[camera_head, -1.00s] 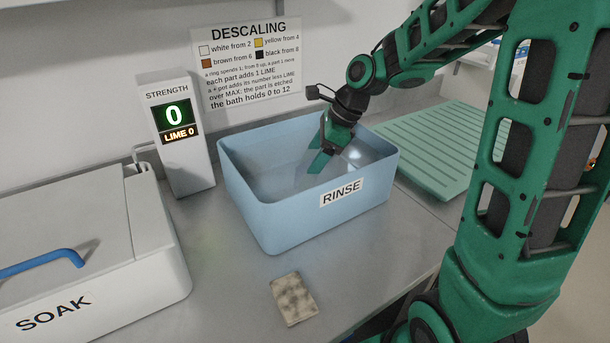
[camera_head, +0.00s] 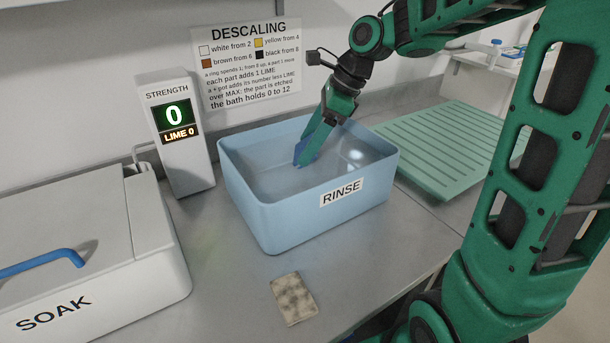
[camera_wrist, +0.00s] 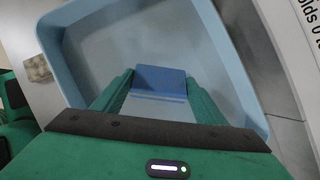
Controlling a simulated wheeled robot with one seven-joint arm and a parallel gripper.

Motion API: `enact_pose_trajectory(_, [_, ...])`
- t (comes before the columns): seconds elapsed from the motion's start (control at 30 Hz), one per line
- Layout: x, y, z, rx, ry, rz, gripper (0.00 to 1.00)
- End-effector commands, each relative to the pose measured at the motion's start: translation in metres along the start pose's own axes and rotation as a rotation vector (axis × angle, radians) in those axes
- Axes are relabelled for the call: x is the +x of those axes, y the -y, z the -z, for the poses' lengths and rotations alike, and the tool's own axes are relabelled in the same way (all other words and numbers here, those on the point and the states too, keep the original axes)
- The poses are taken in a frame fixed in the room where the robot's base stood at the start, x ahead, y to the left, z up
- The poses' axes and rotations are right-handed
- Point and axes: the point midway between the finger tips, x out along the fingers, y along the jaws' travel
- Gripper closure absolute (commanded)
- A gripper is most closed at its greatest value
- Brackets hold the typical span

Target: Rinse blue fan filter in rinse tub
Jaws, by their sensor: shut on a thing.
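The light blue rinse tub (camera_head: 290,226) stands on the counter with a RINSE label on its front. It also shows in the wrist view (camera_wrist: 235,70). My gripper (camera_head: 306,158) reaches down into the tub from above. Its jaws are shut on the blue fan filter (camera_wrist: 160,82), a flat blue piece between the fingertips. In the head view only a small part of the filter (camera_head: 299,150) shows beside the fingers. The filter is inside the tub's walls, above or in its grey contents; I cannot tell whether it touches the water.
A white SOAK box (camera_head: 150,250) with a blue handle is at left. A strength display (camera_head: 176,135) reads 0 and LIME 0. A beige pad (camera_head: 293,299) lies in front of the tub. A green ribbed rack (camera_head: 440,145) is at right. A DESCALING sign (camera_head: 250,65) hangs behind.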

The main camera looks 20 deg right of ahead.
Motion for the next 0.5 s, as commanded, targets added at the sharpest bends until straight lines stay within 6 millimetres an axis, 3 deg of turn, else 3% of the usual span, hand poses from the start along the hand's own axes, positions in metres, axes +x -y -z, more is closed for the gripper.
enact_pose_trajectory(0.5, [-0.032, 0.001, -0.016, -0.002, 0.000, 0.002, 0.56])
